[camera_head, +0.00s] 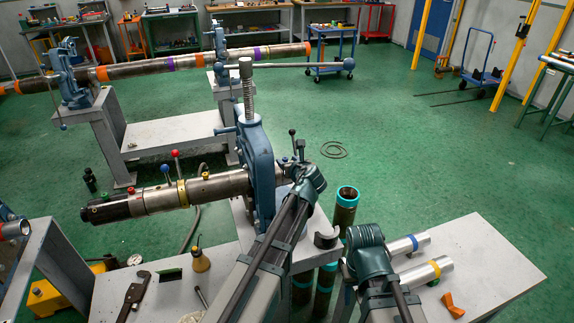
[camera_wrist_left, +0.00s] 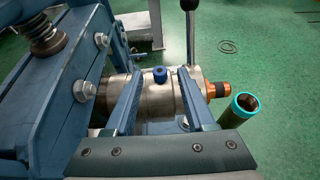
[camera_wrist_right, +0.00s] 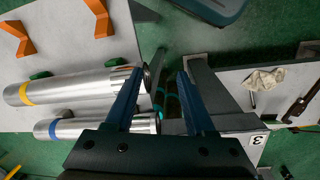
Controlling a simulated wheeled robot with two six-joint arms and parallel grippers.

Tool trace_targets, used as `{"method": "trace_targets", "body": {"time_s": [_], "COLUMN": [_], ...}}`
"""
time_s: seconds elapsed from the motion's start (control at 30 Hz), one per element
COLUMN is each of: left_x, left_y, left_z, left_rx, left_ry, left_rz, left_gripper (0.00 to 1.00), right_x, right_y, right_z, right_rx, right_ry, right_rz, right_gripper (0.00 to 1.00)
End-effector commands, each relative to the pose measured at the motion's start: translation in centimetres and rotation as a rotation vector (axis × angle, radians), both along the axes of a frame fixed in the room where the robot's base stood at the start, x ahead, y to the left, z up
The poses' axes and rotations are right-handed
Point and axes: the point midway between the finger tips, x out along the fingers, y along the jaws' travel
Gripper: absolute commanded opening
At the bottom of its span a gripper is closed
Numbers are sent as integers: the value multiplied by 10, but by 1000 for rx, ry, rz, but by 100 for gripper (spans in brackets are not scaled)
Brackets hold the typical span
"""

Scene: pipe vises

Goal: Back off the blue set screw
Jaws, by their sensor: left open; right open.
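The blue set screw (camera_wrist_left: 160,75) stands up from a steel collar (camera_wrist_left: 158,98) on the pipe in the left wrist view. My left gripper (camera_wrist_left: 160,80) is open, with one finger on each side of the screw in that view. Whether either finger touches it I cannot tell. In the head view the left wrist (camera_head: 306,180) sits just right of the blue vise (camera_head: 262,165) and hides the screw. My right gripper (camera_wrist_right: 160,78) is open and empty, seen over a gap beside the right table. Its wrist (camera_head: 368,250) shows in the head view; its fingers are hidden there.
A lever with a dark handle (camera_wrist_left: 190,25) rises close behind the collar. Teal-rimmed pipes (camera_head: 347,195) stand upright beside the vise. Metal cylinders (camera_head: 428,272) and an orange block (camera_head: 453,305) lie on the right table (camera_head: 490,258). Open green floor (camera_head: 420,150) lies beyond.

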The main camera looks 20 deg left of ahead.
Motion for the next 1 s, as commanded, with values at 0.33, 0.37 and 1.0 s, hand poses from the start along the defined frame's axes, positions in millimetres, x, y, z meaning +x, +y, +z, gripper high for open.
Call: {"method": "trace_targets", "body": {"time_s": [0.33, 0.37, 1.0], "left_x": [9, 8, 8], "left_y": [6, 6, 5], "left_z": [-4, -4, -4], "left_rx": [0, 0, 0], "left_ry": [0, 0, 0], "left_rz": [0, 0, 1], "left_gripper": [55, 55, 0], "right_x": [0, 0, 0], "right_y": [0, 0, 0], "right_z": [-4, -4, -4], "right_rx": [0, 0, 0], "right_ry": [0, 0, 0], "right_rz": [0, 0, 0], "right_gripper": [55, 55, 55]}}
